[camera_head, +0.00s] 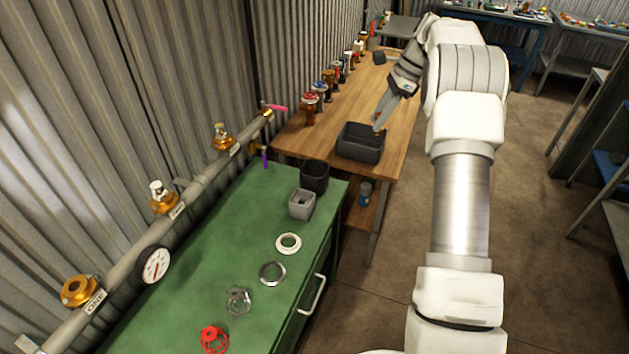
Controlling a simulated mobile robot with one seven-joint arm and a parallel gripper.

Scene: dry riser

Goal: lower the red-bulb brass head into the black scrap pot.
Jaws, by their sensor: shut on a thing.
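My gripper (380,121) is at the far end of my arm, above the right side of a black open box on the wooden table. It is shut on a small brass-coloured thing (378,128), mostly hidden by the fingers. I cannot make out a red bulb on it. A round black pot (314,176) stands upright at the far right corner of the green bench, to the left of and nearer than the gripper. The gripper is well apart from this pot.
The black box (360,155) stands on the wooden table (405,130). A grey square cup (301,205) is beside the pot on the green bench (200,270). Several coloured heads line the wall side. A pipe (190,197) with brass fittings and a gauge (156,265) runs along the left.

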